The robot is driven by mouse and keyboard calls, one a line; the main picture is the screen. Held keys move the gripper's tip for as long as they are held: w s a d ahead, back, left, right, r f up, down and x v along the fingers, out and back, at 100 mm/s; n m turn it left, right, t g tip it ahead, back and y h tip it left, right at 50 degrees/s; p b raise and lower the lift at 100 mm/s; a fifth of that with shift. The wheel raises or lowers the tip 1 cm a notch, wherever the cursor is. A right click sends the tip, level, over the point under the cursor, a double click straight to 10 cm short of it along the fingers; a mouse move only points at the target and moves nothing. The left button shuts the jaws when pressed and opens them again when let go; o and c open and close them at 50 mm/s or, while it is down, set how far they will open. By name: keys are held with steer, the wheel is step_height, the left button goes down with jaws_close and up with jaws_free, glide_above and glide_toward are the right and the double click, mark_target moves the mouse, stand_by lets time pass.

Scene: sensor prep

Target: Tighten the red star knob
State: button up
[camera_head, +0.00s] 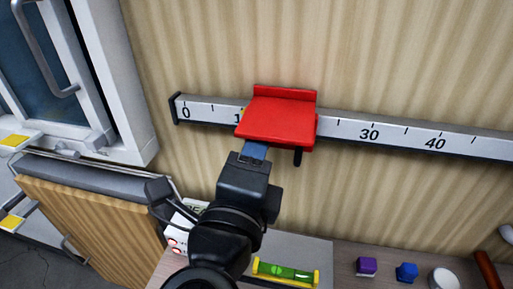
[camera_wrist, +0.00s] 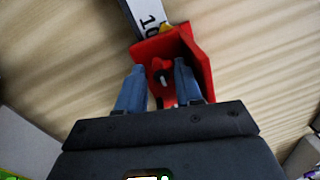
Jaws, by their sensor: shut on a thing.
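A red sliding carriage (camera_head: 278,120) sits on a white measuring rail (camera_head: 400,136), between the 10 and 30 marks. In the wrist view the carriage (camera_wrist: 190,50) lies just beyond my fingertips. My gripper (camera_head: 254,150) reaches up to the carriage's lower left side. Its two blue fingers (camera_wrist: 158,68) are around a small red knob (camera_wrist: 158,90) below the carriage and are shut on it. The knob's star shape is hard to make out. In the head view the carriage and my gripper hide the knob. A black peg (camera_head: 298,157) hangs under the carriage's right side.
Below the rail, a bench holds a yellow-green spirit level (camera_head: 285,272), a purple block (camera_head: 366,266), a blue block (camera_head: 406,272), a white round thing (camera_head: 444,279) and a hammer (camera_head: 488,270). A white cabinet (camera_head: 80,75) stands left. The wall around the rail is clear.

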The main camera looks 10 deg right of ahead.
steer(key=m, duration=0.6)
steer(key=shift+h, duration=0.4)
steer(key=shift+g, duration=0.3)
steer(key=o, duration=1)
steer(key=shift+o, duration=0.2)
steer(key=shift+r, duration=0.1)
